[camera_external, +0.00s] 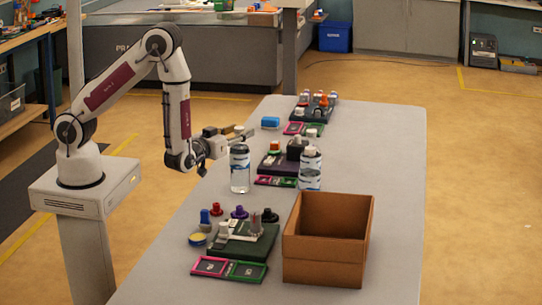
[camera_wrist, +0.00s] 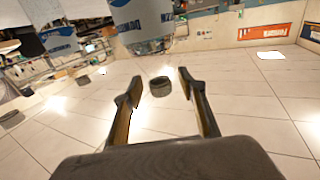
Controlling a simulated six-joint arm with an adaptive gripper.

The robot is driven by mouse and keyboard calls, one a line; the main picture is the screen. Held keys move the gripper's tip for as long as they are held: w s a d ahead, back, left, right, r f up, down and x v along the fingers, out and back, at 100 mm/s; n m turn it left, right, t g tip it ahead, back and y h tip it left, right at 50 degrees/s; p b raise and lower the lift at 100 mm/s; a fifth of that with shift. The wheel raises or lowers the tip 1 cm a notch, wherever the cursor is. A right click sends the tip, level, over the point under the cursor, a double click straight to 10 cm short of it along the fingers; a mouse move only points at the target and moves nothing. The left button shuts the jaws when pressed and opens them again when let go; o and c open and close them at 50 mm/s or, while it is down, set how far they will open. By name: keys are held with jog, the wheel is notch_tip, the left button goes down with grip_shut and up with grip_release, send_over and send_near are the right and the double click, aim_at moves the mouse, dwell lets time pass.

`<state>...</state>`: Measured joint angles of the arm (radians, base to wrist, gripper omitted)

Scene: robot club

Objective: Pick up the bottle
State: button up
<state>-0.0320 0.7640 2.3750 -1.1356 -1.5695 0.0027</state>
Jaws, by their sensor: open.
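Two clear bottles with white and blue labels stand upright on the grey table (camera_external: 385,130). The nearer bottle (camera_external: 240,172) has a dark cap; the other bottle (camera_external: 310,172), to its right, has a white cap. My gripper (camera_external: 246,133) is open and points right, by the top of the dark-capped bottle; I cannot tell the exact gap between them. In the wrist view my open gripper (camera_wrist: 160,88) shows two separate fingers. A labelled bottle surface (camera_wrist: 140,18) fills the top of that view, cut off by the edge. A dark round thing shows between the fingers, unclear.
An open brown box (camera_external: 325,262) stands at the table's front right. Dark trays with small coloured parts (camera_external: 240,240) lie in front, behind the bottles and at the far end. The table's right side is clear.

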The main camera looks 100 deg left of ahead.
jog(key=shift+w+a, duration=0.1)
jog(key=shift+a, duration=0.1)
dwell(0.4)
grip_shut()
